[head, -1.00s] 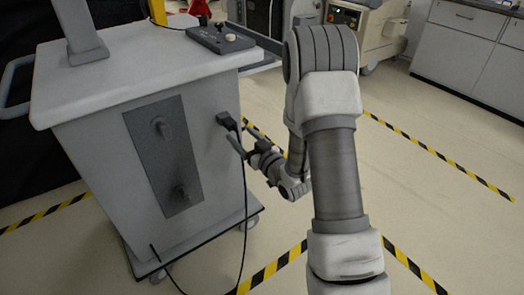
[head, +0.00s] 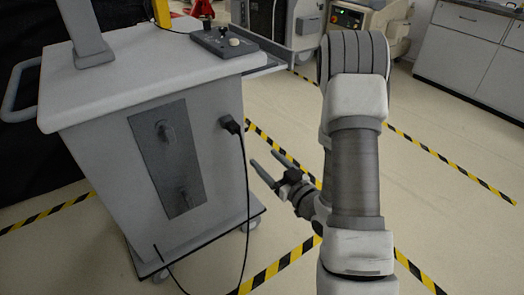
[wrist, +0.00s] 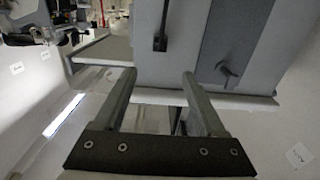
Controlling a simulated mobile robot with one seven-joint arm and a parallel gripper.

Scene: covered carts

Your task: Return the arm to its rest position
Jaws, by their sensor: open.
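My arm reaches up from the lower right of the head view, and its upper links hide part of the forearm. My gripper (head: 266,170) is open and empty, with its two fingers spread toward the cart. It also shows in the wrist view (wrist: 160,82), with nothing between the fingers. The grey-white cart (head: 105,130) stands to the left of the gripper. A black plug (head: 231,124) sits in the cart's side, and its cable hangs down to the floor. The gripper is to the right of the plug and cable, with a gap between them.
A control box (head: 224,42) with knobs lies on the cart top. Yellow-black tape (head: 280,266) marks the floor. Other equipment (head: 365,25) stands at the back, and cabinets (head: 470,50) stand at the back right. The floor on the right is clear.

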